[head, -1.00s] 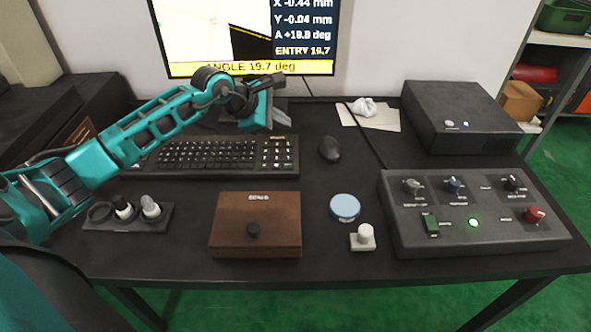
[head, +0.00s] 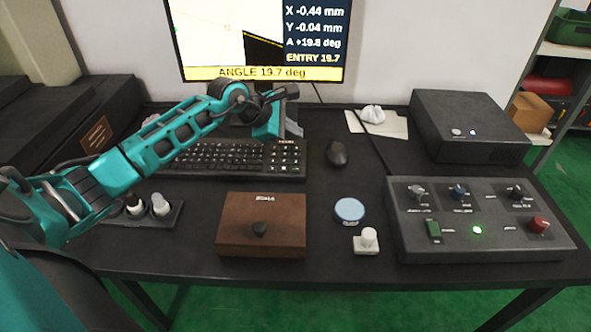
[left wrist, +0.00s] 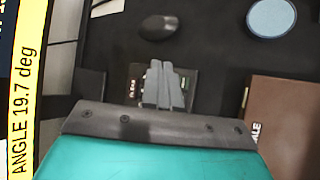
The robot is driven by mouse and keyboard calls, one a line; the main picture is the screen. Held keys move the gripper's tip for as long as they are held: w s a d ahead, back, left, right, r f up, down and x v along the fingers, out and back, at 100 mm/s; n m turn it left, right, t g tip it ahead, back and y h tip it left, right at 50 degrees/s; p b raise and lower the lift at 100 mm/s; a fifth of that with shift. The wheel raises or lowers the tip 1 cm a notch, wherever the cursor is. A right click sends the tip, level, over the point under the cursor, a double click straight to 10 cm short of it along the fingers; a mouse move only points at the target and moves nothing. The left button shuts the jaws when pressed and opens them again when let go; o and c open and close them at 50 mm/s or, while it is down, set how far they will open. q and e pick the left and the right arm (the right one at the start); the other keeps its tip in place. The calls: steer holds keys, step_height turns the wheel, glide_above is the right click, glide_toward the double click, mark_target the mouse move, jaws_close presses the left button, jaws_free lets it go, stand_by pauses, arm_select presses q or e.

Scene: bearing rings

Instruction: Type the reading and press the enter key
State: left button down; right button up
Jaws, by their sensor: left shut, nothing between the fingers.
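The black keyboard (head: 215,158) lies below the monitor (head: 262,40). The monitor shows "ENTRY 19.7" and a yellow bar reading "ANGLE 19.7 deg". My left gripper (head: 268,124) is over the right end of the keyboard, by the number pad (head: 288,155). In the left wrist view its fingers (left wrist: 160,72) are shut together and empty, with number-pad keys (left wrist: 186,82) showing on both sides. The fingers cover some keys. Whether the tips touch a key I cannot tell. The yellow bar (left wrist: 24,110) also shows at the left of the wrist view. My right gripper is not in view.
A black mouse (head: 337,153) lies right of the keyboard. A brown box (head: 240,240), a blue disc (head: 349,210), a white knob piece (head: 367,241) and a grey control box (head: 460,245) stand nearer the front. A dark case (head: 465,120) stands at back right.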

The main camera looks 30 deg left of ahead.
arm_select(q)
steer(key=b, duration=0.5)
glide_above(293, 171)
step_height(293, 171, down, 7)
steer(key=shift+a+f, duration=0.1)
steer(key=shift+a, duration=0.05)
steer(key=shift+f, duration=0.3)
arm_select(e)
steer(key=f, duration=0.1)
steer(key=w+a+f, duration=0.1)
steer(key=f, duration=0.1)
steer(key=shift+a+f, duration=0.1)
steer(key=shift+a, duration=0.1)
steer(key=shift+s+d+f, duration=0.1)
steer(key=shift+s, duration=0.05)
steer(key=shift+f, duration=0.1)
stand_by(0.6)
arm_select(q)
steer(key=shift+f+b, duration=0.4)
steer(key=shift+b, duration=0.05)
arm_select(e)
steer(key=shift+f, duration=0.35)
